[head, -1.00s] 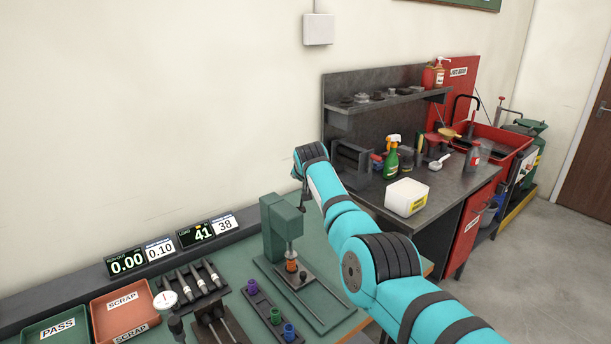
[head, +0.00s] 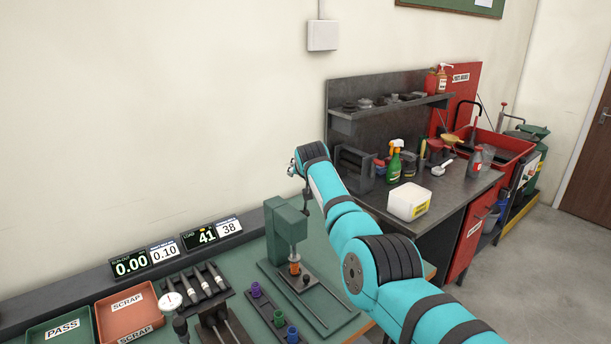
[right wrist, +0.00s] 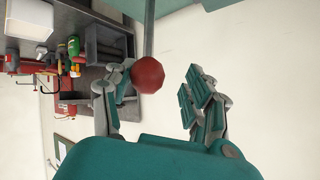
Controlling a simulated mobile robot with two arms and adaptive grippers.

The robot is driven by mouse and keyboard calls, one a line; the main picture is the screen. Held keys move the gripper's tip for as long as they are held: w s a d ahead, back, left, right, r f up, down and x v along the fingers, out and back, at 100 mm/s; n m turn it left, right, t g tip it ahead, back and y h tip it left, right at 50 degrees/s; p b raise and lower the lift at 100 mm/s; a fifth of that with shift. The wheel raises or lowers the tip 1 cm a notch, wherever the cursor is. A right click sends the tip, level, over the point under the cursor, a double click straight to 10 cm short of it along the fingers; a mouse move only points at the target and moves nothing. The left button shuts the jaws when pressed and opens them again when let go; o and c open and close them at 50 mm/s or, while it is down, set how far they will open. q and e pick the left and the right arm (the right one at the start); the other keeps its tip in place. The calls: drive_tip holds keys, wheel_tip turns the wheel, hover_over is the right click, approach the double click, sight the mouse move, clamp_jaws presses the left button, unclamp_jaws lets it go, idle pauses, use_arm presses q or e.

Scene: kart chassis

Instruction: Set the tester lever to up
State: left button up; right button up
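The tester is a green press (head: 287,230) on a green base plate at the right of the bench, with an orange part under its head. In the right wrist view its lever shows as a grey rod ending in a red ball knob (right wrist: 147,75). My left gripper is not in view.
A green PASS tray (head: 40,338) and a red SCRAP tray (head: 127,322) lie at the left. Displays (head: 130,264) stand along the wall. A grey side bench (head: 455,195) holds bottles and a white box (head: 408,202).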

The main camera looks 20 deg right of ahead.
drive_tip(key=shift+d+f, duration=0.15)
drive_tip(key=shift+f, duration=0.15)
drive_tip(key=v, duration=1.2)
drive_tip(key=shift+r, duration=0.15)
